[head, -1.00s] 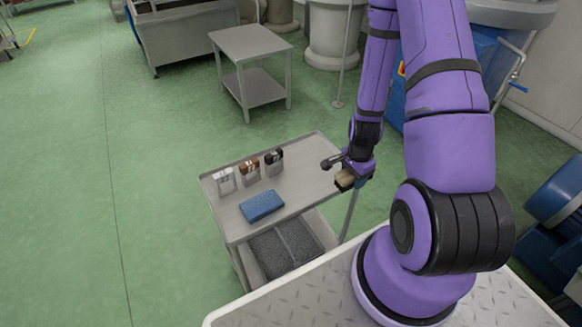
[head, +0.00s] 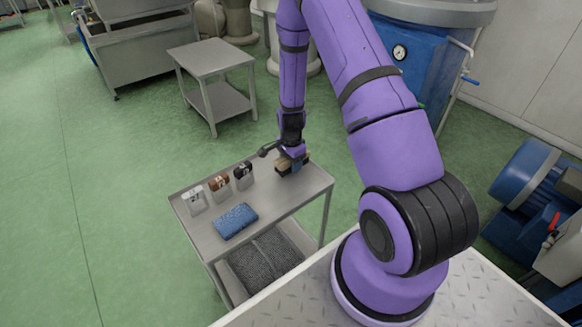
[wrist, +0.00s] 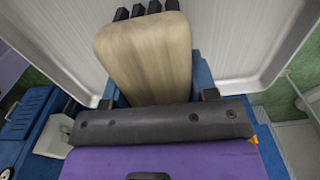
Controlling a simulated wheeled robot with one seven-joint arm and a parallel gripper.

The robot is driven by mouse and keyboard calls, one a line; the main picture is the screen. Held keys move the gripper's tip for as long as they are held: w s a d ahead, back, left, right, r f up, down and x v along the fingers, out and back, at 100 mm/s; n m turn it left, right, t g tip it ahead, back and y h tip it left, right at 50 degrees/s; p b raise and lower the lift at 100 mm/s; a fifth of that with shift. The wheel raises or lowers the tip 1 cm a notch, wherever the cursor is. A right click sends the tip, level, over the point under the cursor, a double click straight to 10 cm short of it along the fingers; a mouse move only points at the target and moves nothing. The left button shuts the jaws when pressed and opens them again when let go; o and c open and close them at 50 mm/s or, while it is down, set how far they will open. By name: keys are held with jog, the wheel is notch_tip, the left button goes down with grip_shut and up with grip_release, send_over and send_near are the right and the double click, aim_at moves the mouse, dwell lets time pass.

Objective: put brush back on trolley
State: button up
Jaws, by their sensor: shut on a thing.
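The brush, a pale wooden block (wrist: 148,55) with black bristle tufts at its far end, is between my gripper's jaws in the wrist view. In the head view, my gripper (head: 291,164) is shut on the brush (head: 281,163) over the far right part of the trolley's (head: 275,203) grey top. The brush is at or just above that top; I cannot tell whether it touches. In the wrist view, the raised rim of the trolley top (wrist: 275,50) runs around the brush.
Three small labelled containers, white (head: 195,199), brown (head: 219,187) and black (head: 243,175), stand in a row on the trolley's left side. A blue cloth-like pad (head: 235,221) lies in front of them. The trolley top between pad and brush is clear. A grey table (head: 209,58) stands behind.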

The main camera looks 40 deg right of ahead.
jog(key=shift+f, duration=1.15)
jog(key=shift+f, duration=0.1)
jog(key=o, duration=1)
jog(key=shift+c, duration=0.2)
notch_tip(320, 180, up, 12)
jog(key=shift+r, duration=0.1)
jog(key=s+a+r+n+t, duration=0.1)
jog(key=s+a+r+n, duration=0.15)
jog(key=r, duration=0.65)
jog(key=s+a+r+n+t, duration=0.1)
jog(key=s+a+r+n, duration=0.15)
jog(key=r, duration=0.55)
jog(key=s+a+r+n+t, duration=0.1)
jog(key=a+r+n, duration=0.2)
jog(key=r, duration=0.6)
jog(key=s+a+r+n+t, duration=0.1)
jog(key=s+r+n, duration=0.3)
jog(key=s, duration=0.6)
jog(key=s+a+r+n+t, duration=0.1)
jog(key=s+a+r+n, duration=0.3)
jog(key=s+r, duration=0.5)
jog(key=shift+s+n, duration=0.8)
jog(key=shift+s, duration=0.05)
